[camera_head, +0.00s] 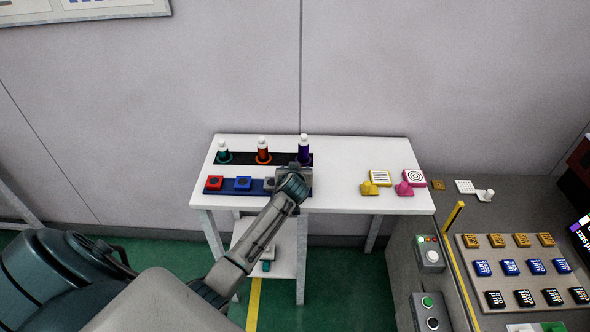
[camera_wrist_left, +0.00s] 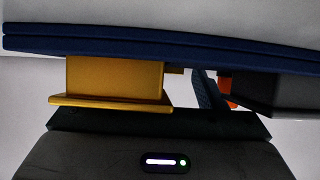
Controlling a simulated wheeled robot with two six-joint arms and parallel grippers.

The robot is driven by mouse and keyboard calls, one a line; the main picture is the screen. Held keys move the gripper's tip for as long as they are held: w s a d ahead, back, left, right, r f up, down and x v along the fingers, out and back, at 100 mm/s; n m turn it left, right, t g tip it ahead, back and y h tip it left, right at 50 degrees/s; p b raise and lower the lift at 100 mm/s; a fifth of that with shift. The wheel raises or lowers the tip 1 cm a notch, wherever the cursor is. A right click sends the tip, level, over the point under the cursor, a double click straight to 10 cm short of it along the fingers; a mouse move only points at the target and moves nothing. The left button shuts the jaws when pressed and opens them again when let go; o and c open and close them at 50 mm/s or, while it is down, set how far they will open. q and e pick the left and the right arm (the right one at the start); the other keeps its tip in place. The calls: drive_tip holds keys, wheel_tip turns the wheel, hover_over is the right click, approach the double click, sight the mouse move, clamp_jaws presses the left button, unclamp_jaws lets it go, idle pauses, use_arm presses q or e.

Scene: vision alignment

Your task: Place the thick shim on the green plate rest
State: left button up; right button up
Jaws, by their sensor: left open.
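My left gripper (camera_head: 294,184) is at the right end of a blue tray (camera_head: 228,189) on the white table and hides part of it. In the left wrist view, a dark blue bar (camera_wrist_left: 130,44) crosses the top, with a yellow flanged block (camera_wrist_left: 112,78) under it. A black block shows at the right. The gripper is open; I see nothing held, and cannot tell whether it touches anything. No thick shim can be told for certain. No green plate rest can be made out; a small teal and white item (camera_head: 267,266) is on the lower shelf.
A black strip (camera_head: 243,158) at the back carries teal, orange and purple pieces with white tops. Yellow (camera_head: 381,177) and pink (camera_head: 414,176) plates stand at the table's right. A grey console with buttons is further right. The table's middle right is clear.

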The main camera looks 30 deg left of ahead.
use_arm(q)
drive_tip(key=c, duration=1.1)
drive_tip(key=shift+c, duration=1.1)
drive_tip(key=shift+r, duration=0.1)
